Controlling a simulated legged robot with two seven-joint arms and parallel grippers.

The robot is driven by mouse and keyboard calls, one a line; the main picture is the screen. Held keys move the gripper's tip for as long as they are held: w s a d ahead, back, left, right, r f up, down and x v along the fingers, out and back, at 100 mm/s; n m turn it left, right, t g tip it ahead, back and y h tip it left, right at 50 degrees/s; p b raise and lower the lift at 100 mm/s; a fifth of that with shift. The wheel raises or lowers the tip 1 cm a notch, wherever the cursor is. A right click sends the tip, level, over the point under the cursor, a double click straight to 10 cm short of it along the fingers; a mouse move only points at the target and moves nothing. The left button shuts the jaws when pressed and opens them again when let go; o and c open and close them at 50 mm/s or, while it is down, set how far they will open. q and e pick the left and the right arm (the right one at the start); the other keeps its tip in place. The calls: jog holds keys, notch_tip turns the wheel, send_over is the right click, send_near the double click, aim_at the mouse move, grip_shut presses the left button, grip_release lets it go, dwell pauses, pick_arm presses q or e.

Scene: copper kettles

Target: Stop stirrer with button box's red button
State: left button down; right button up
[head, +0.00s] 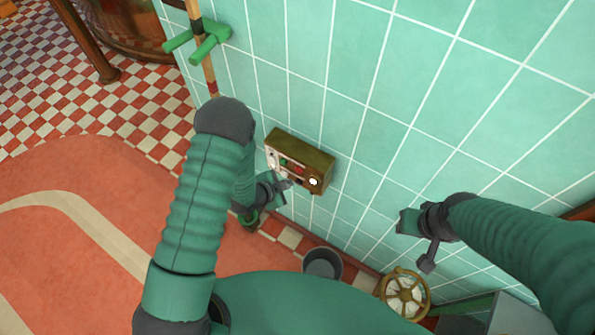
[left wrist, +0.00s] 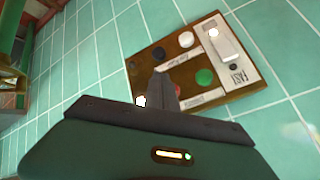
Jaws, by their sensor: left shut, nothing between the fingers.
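The button box (head: 308,154) is a brown, worn box on the tiled wall, and its pale front panel faces my left arm. In the left wrist view the panel (left wrist: 247,78) carries a green button (left wrist: 205,76), a black button (left wrist: 158,54), a pale button (left wrist: 186,40) and a white slide or lever (left wrist: 226,47). My right gripper (head: 428,262) is apart from the box, near the wall at right.
A grey bucket (head: 322,263) and a spoked handwheel (head: 404,294) stand below along the wall. A striped pole (head: 209,72) hangs in green wall clips (head: 210,42) above left. A copper kettle (head: 138,28) is at the top left. The tiled wall right of the box is bare.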

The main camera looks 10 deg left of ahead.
pick_arm(q)
jog(key=shift+w+d, duration=0.2)
jog(key=shift+w, duration=0.25)
jog(key=shift+w+d, duration=0.2)
jog(key=shift+w, duration=0.25)
dwell(1.4)
jog(key=shift+w+d, duration=0.1)
jog(key=shift+w, duration=0.2)
jog(key=shift+w+d+r+b, duration=0.1)
jog(key=shift+w+d+b, duration=0.1)
jog(key=shift+w+b, duration=0.25)
dwell(0.5)
dwell(0.4)
jog(key=shift+s+a, duration=0.3)
jog(key=shift+s, duration=0.5)
jog(key=s, duration=0.1)
jog(key=s+a, duration=0.1)
jog(key=s, duration=0.2)
jog(key=shift+s+a, duration=0.4)
